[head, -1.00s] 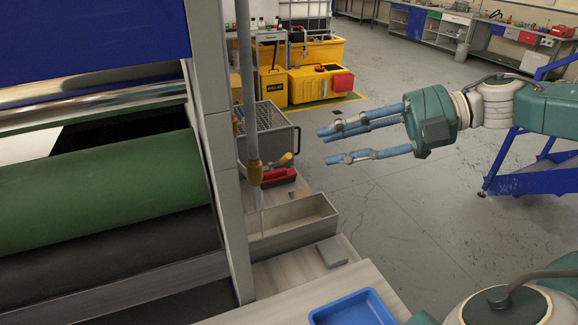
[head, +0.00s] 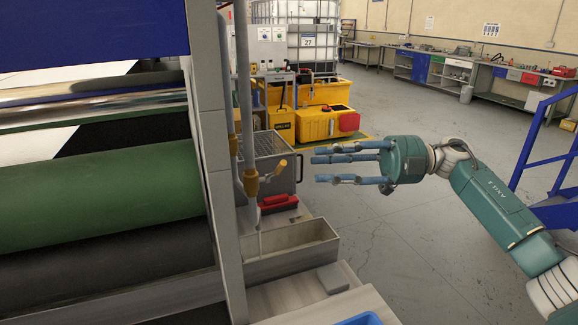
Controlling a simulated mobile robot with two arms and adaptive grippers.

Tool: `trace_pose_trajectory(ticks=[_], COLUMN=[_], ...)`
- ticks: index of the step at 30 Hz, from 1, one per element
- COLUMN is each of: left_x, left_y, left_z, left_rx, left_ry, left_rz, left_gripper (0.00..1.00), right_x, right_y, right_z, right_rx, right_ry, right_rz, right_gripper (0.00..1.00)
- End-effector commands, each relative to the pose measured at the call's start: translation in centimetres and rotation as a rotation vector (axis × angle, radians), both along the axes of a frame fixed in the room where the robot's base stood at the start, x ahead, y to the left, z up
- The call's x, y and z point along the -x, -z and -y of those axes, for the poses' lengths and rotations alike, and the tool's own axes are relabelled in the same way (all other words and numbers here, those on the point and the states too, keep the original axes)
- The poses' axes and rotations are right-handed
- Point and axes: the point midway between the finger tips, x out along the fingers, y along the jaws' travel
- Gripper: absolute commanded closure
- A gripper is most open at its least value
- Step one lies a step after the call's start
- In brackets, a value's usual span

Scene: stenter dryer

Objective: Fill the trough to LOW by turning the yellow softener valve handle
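The yellow softener valve (head: 251,183) sits on a grey vertical pipe beside the dryer frame. Its yellow handle (head: 279,167) sticks out to the right. The trough (head: 290,240), a long pale open box, stands below the pipe; a thin pale line runs down into it, and I cannot tell whether it is water or a spout. No LOW mark is legible. My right gripper (head: 318,163) is open and empty, its blue fingers pointing left, right of the handle in the picture and apart from it. My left gripper is out of view.
A wire-topped grey cart (head: 270,150) and a red caddy (head: 278,202) stand behind the valve. A grey block (head: 332,278) lies on the ledge before the trough. A blue tray (head: 362,320) shows at the bottom edge. Floor (head: 400,240) is clear to the right.

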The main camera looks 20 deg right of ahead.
Motion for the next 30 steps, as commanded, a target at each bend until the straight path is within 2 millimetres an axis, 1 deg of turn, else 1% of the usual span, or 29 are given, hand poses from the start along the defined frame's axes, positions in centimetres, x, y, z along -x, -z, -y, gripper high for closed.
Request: trace_pose_trajectory(ticks=[1, 9, 12, 15, 19, 26, 27, 29, 30], left_x=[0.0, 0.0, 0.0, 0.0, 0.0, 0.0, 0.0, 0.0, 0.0], left_y=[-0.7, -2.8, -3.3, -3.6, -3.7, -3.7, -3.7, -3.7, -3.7], left_z=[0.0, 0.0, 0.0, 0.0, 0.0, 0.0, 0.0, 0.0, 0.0], left_rx=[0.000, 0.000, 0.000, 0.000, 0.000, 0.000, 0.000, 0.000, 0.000], left_ry=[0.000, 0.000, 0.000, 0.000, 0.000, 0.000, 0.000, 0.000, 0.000], left_rz=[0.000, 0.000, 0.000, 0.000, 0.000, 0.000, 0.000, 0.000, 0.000], left_gripper=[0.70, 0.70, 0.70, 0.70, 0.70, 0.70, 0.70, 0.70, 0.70], right_x=[-0.1, -1.3, -1.7, -1.9, -2.1, -2.1, -2.1, -2.1, -2.1], right_y=[-0.3, -0.4, -0.3, -0.2, -0.1, 0.0, 0.0, 0.0, 0.0], right_z=[-1.0, -6.0, -7.4, -8.3, -8.9, -8.9, -8.9, -8.9, -8.9], right_rx=[0.000, -0.001, -0.002, 0.000, 0.000, 0.000, 0.000, 0.000, 0.000], right_ry=[-0.004, -0.003, -0.003, -0.001, 0.000, 0.000, 0.000, 0.000, 0.000], right_rz=[-0.001, 0.000, -0.001, 0.000, 0.000, 0.000, 0.000, 0.000, 0.000], right_gripper=[0.65, 0.65, 0.65, 0.65, 0.65, 0.65, 0.67, 0.79, 0.87])
